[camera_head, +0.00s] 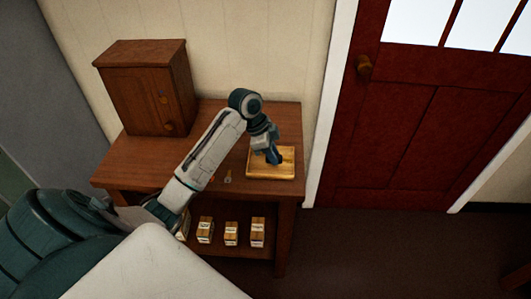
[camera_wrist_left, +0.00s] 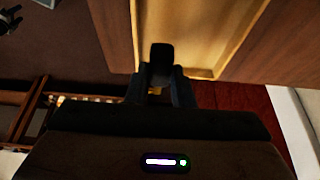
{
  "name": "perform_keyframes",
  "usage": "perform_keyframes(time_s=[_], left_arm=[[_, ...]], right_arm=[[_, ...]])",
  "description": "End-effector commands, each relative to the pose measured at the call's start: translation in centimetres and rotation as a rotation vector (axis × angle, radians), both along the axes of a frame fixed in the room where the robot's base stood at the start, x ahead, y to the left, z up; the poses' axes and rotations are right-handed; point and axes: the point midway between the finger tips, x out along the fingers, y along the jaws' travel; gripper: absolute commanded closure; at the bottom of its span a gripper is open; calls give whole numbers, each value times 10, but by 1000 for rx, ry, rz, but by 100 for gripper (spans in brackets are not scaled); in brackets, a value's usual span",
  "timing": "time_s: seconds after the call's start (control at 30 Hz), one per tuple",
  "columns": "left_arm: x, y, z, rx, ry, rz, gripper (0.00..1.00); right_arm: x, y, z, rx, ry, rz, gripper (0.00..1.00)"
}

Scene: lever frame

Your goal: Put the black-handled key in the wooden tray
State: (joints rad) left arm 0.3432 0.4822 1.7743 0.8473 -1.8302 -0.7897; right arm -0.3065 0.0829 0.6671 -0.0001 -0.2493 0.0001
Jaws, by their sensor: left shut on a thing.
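The wooden tray (camera_head: 284,172) is a shallow light-wood tray at the right end of the table. My left gripper (camera_head: 275,158) is over the tray, pointing down. In the left wrist view the gripper (camera_wrist_left: 168,88) is shut on the black-handled key (camera_wrist_left: 161,56), whose black handle shows between the fingertips. The tray (camera_wrist_left: 228,40) lies behind it in that view. Whether the key touches the tray floor I cannot tell. My right gripper is not in view.
A brown wooden cabinet (camera_head: 148,88) stands at the table's back left. A small yellowish key-like item (camera_head: 228,176) lies on the table (camera_head: 140,160) left of the tray. Several small boxes (camera_head: 231,233) stand on the lower shelf. A red door (camera_head: 410,120) is at the right.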

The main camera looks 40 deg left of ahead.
Motion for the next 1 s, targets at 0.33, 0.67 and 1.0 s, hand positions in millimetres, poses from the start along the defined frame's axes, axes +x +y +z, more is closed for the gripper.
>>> perform_keyframes(time_s=[0.33, 0.67, 1.0], left_arm=[[14, 38, -6, -2, 1, 1, 100], [13, 37, -40, 0, 0, 0, 100], [13, 37, -42, 0, -1, 0, 69]], right_arm=[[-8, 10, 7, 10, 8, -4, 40], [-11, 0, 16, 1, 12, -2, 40], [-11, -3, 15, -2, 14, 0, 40]])
